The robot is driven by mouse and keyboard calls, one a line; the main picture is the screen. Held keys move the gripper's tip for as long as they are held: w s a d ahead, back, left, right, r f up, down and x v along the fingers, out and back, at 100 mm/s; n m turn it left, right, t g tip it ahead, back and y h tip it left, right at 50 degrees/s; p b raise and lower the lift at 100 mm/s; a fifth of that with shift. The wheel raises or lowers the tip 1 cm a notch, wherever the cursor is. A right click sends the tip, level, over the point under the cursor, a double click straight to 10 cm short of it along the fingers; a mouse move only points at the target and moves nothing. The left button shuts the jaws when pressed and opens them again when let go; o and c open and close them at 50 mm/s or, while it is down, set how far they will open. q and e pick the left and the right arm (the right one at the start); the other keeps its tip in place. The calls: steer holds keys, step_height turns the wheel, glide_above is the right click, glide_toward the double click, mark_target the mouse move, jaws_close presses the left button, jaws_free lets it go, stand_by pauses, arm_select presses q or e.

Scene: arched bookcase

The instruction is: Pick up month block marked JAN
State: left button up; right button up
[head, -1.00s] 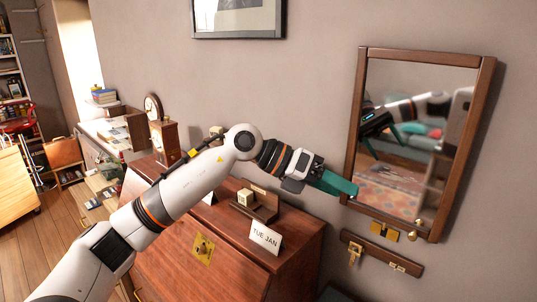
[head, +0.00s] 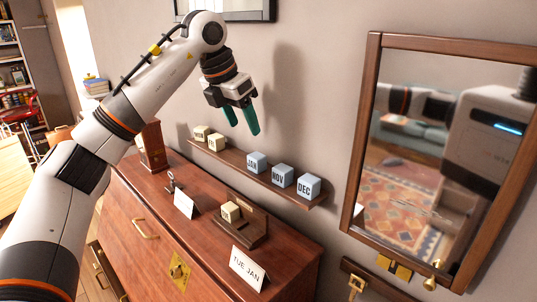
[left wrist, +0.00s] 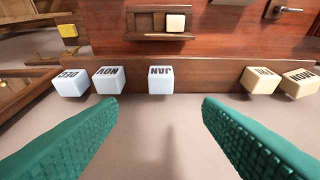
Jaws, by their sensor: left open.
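The pale blue JAN block (head: 256,162) sits on a narrow wooden wall shelf (head: 231,164), left of the matching NOV block (head: 283,176) and DEC block (head: 308,187). My left gripper (head: 244,125) is open and empty, fingers pointing down, above the shelf near the JAN block. In the left wrist view the JAN block (left wrist: 160,80) appears upside down, centred between the green fingers and beyond their tips, untouched. The NOV block (left wrist: 109,80) is to its left there. My right gripper is not in view.
Two cream blocks (head: 209,138) sit at the shelf's left end. Below, on the wooden desk (head: 145,200), stand a holder (head: 243,236) with one cream block, a "TUE JAN" card (head: 249,268) and another card (head: 184,204). A framed mirror (head: 365,130) hangs at right.

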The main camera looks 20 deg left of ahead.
arm_select(q)
steer(key=p, duration=0.2)
glide_above(255, 156)
steer(key=s, duration=0.2)
steer(key=f, duration=0.5)
steer(key=shift+a+f, duration=0.1)
steer(key=shift+a, duration=0.2)
steer(key=shift+w+f, duration=0.15)
steer(key=shift+f, duration=0.1)
steer(key=shift+p+x, duration=0.8)
steer(key=p+x, duration=0.1)
steer(key=x, duration=0.2)
steer(key=shift+f, duration=0.3)
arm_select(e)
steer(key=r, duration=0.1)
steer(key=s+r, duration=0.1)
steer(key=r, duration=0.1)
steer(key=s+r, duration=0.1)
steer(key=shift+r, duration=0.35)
